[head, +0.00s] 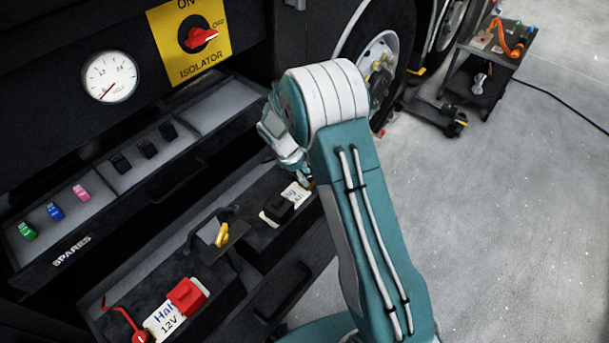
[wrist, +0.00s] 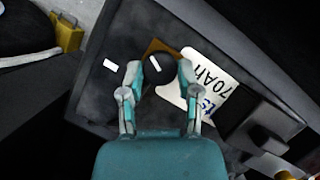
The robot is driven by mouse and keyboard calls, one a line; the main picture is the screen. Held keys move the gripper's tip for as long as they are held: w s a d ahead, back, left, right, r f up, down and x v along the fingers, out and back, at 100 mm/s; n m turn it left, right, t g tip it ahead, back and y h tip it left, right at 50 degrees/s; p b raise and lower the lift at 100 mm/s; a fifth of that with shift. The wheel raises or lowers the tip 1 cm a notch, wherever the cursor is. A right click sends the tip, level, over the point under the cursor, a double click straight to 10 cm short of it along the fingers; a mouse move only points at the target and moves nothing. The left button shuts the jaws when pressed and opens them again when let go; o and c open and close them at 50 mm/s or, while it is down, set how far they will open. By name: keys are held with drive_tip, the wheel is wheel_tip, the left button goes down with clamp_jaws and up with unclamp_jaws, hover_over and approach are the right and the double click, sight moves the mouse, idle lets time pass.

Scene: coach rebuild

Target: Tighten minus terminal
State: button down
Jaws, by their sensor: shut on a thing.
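The minus terminal is a round black knob (wrist: 158,68) with a white line on its top, in the wrist view. A brown metal tab (wrist: 160,46) shows at its far edge. My gripper (wrist: 160,73) has one finger on each side of the knob and is shut on it. A white bar mark (wrist: 110,64) lies on the dark battery top (wrist: 112,87) to the left. A white label (wrist: 215,88) reading 70Ah is to the right. In the head view my arm hides the knob and most of my gripper; part of the battery label (head: 296,193) shows.
A red terminal cover (head: 187,295) and a red cable stand at the tray's near end. A yellow-handled part (head: 222,234) sits between. Above are the spares drawer (head: 95,225), a gauge (head: 110,77) and a red isolator switch (head: 201,38).

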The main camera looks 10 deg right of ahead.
drive_tip(key=shift+w+d+m+g+y, duration=0.15)
drive_tip(key=shift+m+g, duration=0.1)
drive_tip(key=shift+m, duration=0.5)
drive_tip(key=shift+a+m+g+y, duration=0.1)
drive_tip(key=shift+m+g+y, duration=0.1)
drive_tip(key=shift+m, duration=0.6)
drive_tip(key=shift+w+d+m+g+y, duration=0.15)
drive_tip(key=shift+m+g, duration=0.1)
drive_tip(key=shift+m, duration=0.5)
drive_tip(key=shift+a+m, duration=0.1)
drive_tip(key=shift+m, duration=0.4)
drive_tip(key=shift+m+g+y, duration=0.35)
drive_tip(key=shift+m+y, duration=0.25)
drive_tip(key=shift+m, duration=0.95)
drive_tip(key=shift+m+g+y, duration=0.35)
drive_tip(key=shift+m+y, duration=0.25)
drive_tip(key=shift+m, duration=0.95)
drive_tip(key=shift+s, duration=0.1)
drive_tip(key=shift+c, duration=1.5)
unclamp_jaws()
drive_tip(key=d+v, duration=0.1)
drive_tip(key=v, duration=1.1)
drive_tip(key=shift+a, duration=0.45)
drive_tip(key=shift+f, duration=0.1)
